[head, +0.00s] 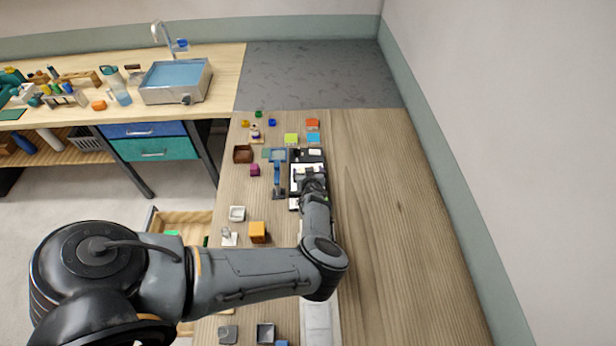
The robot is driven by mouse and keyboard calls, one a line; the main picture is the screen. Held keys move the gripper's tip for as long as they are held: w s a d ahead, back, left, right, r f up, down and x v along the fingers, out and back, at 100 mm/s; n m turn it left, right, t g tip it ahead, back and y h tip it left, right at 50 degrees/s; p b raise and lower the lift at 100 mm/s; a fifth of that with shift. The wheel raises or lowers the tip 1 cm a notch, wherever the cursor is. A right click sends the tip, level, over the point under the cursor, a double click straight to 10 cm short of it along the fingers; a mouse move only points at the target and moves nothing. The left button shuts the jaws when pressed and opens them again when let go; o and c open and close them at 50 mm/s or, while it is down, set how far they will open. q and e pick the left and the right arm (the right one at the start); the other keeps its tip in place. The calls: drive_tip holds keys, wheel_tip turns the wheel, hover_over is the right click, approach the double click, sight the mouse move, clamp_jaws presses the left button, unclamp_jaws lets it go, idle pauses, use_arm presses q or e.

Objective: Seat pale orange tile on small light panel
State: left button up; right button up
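The one arm in view comes in from the left, so I take its gripper (310,174) as my left one. It points away over a dark stand (291,180) with white panels, and whether its fingers are open or shut is too small to tell. A small white panel (315,152) shows just beyond the gripper; I cannot tell if it is the small light panel. An orange-red tile (312,123) lies farther back on the table. No clearly pale orange tile can be made out; the gripper and wrist hide part of the stand. My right gripper is not in view.
A yellow-green tile (291,139) and a blue tile (313,138) lie beyond the stand. A blue stand (277,178), a brown box (243,154) and an orange cube (258,232) are left of it. The table's right side (390,220) is clear.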

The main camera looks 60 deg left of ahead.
use_arm(q)
drive_tip(key=w+d+r+p, duration=0.3)
drive_tip(key=d+r+p, duration=0.4)
drive_tip(key=d, duration=0.4)
drive_tip(key=shift+w+r+p, duration=0.2)
drive_tip(key=shift+p, duration=0.35)
